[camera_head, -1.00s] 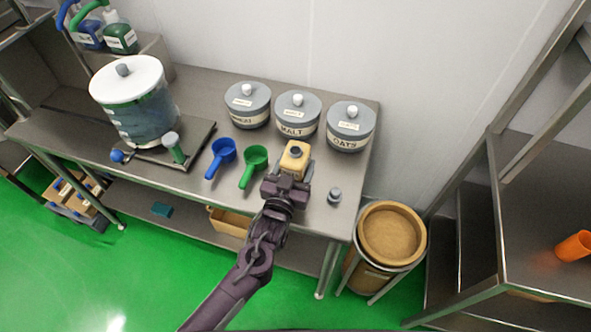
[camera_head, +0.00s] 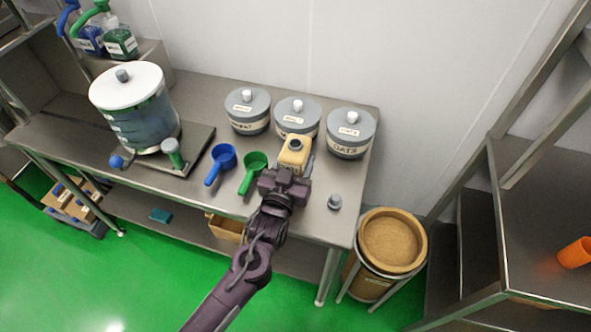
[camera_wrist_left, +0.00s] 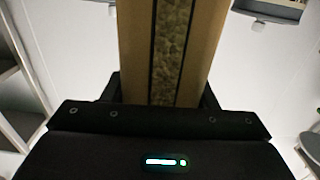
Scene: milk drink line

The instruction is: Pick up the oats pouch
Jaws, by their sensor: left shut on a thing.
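The oats pouch (camera_head: 294,151) is a tan pouch with a dark cap on top, upright in my left gripper (camera_head: 287,174). It shows in front of the malt canister and hides part of that canister's label. In the left wrist view the pouch (camera_wrist_left: 133,45) fills the middle, with a clear strip of grain down its face. My left gripper is shut on it, with a dark finger on each side. The pouch appears a little above the steel table (camera_head: 235,202). My right gripper is not in view.
Three grey lidded canisters stand along the back: wheat (camera_head: 248,112), malt (camera_head: 297,119) and oats (camera_head: 351,135). A blue scoop (camera_head: 221,160) and a green scoop (camera_head: 253,172) lie left of the gripper. A small grey knob-like piece (camera_head: 335,202) stands right. A large tank (camera_head: 140,120) is at left.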

